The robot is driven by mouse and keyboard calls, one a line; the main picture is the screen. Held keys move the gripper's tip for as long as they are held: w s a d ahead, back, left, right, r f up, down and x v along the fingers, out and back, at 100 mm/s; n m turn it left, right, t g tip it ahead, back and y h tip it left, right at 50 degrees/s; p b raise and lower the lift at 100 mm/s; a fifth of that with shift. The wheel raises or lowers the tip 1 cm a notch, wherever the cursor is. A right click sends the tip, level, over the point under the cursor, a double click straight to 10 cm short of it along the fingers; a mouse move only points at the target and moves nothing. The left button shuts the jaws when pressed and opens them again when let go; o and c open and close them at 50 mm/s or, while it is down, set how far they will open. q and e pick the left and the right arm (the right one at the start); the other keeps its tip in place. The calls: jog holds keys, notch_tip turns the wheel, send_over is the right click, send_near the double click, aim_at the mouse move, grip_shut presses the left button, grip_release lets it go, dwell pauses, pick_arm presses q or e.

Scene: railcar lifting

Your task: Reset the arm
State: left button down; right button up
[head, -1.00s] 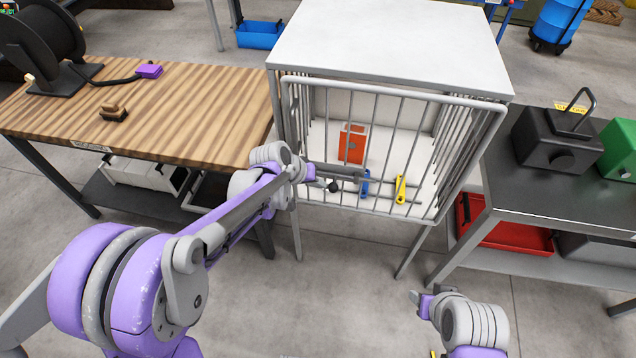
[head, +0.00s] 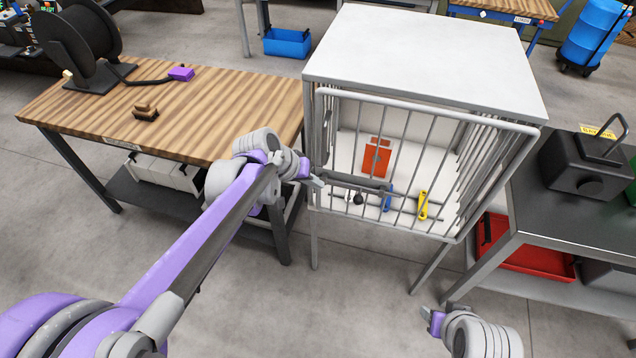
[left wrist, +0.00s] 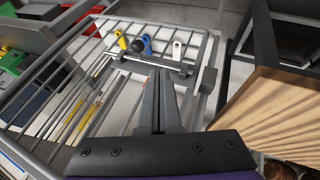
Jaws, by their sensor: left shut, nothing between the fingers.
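My left gripper (head: 318,183) is in front of the lower left of the barred cage front, with its fingers closed together and empty. In the left wrist view the shut fingers (left wrist: 159,100) point at the bars and at a grey latch bar (left wrist: 150,62) with a black knob (left wrist: 137,47). The cage (head: 420,50) is a white-topped cabinet on legs, with a barred door (head: 408,150) across its front. The latch bar also shows in the head view (head: 345,180). My right gripper (head: 432,318) is low at the right, small and partly hidden, so its jaws are unclear.
An orange item (head: 376,158), a blue one (head: 387,198) and a yellow one (head: 423,205) show behind the bars. A wooden workbench (head: 220,110) stands left. A dark table (head: 540,210) with a red bin (head: 530,258) beneath stands right. Open floor lies in front of the cage.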

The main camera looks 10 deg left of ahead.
dwell(0.4)
pick_arm(q)
jog(key=s+a+f+y, duration=0.1)
jog(key=s+a+y, duration=0.1)
jog(key=s, duration=0.9)
jog(key=s+a+f+y+p, duration=0.1)
jog(key=s+a+y, duration=0.1)
jog(key=s, duration=0.9)
jog(key=shift+s+f+m+y, duration=0.2)
jog(key=shift+s+m+y, duration=0.1)
jog(key=shift+s+m, duration=0.1)
pick_arm(e)
jog(key=shift+w+r, duration=0.25)
jog(key=shift+r, duration=0.7)
pick_arm(q)
jog(key=shift+w+a, duration=0.1)
pick_arm(e)
jog(key=shift+c, duration=0.2)
